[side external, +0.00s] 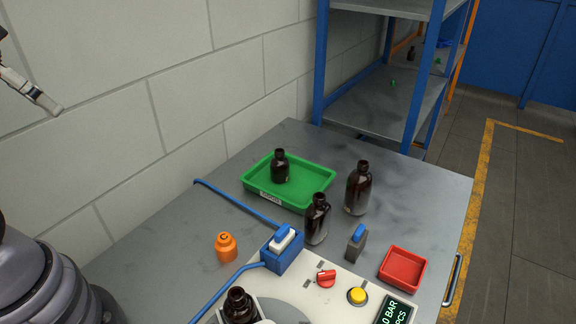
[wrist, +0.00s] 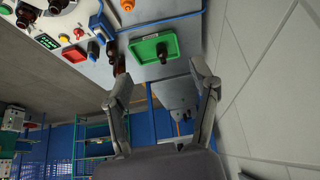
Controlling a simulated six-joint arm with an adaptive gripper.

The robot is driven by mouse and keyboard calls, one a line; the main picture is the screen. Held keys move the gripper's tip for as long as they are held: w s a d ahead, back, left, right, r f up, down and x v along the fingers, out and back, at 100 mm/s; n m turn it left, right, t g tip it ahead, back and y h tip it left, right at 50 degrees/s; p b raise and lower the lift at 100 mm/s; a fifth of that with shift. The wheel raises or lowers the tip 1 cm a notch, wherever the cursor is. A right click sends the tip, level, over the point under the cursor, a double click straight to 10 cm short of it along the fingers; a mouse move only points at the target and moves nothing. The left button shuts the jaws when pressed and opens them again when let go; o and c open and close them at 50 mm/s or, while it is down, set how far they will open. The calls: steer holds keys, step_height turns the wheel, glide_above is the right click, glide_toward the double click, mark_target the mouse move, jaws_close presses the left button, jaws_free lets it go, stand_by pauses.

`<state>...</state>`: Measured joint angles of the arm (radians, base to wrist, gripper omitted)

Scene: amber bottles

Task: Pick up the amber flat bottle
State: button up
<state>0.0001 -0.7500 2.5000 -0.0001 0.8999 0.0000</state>
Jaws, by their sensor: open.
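Several dark amber bottles are in view, and I cannot tell for certain which is the flat one. A short one (side external: 280,168) stands in the green tray and also shows in the wrist view (wrist: 162,55). A taller one (side external: 358,189) stands right of the tray. Another (side external: 317,220) stands just in front of the tray's near right corner. One more (side external: 239,306) is at the bottom edge, on the machine, partly cut off. My gripper (wrist: 157,76) is open and empty, well away from the bottles. In the side view, part of it (side external: 44,98) shows high at the left.
The green tray (side external: 258,192) lies on the grey table (side external: 434,188). Near the bottles are a blue holder (side external: 283,255), a grey block with blue top (side external: 356,245), a red bin (side external: 403,269) and an orange bottle (side external: 227,247). A wall is behind; a shelf (side external: 385,100) stands beyond.

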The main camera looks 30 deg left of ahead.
steer(key=w+d+f+m+t+h, duration=0.1)
steer(key=w+d+f+m+t, duration=0.1)
steer(key=w, duration=0.8)
steer(key=w+d+f+m+t+h, duration=0.1)
steer(key=w+d+f+m, duration=0.15)
steer(key=w, duration=0.65)
steer(key=w+d+f+m+t+h, duration=0.1)
steer(key=w+d+f+t, duration=0.1)
steer(key=w, duration=0.8)
steer(key=m+t+h, duration=0.2)
steer(key=m+h, duration=0.2)
steer(key=h, duration=0.6)
glide_above(319, 201)
steer(key=s+a, duration=0.2)
steer(key=a, duration=0.2)
step_height(319, 201, down, 18)
steer(key=shift+n, duration=0.25)
steer(key=shift+w+d+f, duration=0.55)
steer(key=shift+d+f, duration=0.05)
steer(key=shift+f, duration=0.6)
steer(key=shift+w+d+f, duration=0.5)
steer(key=shift+d+f, duration=0.05)
steer(key=shift+f, duration=0.7)
steer(key=shift+w+d+f, duration=0.55)
steer(key=shift+d+f, duration=0.05)
steer(key=shift+f, duration=0.6)
jaws_close()
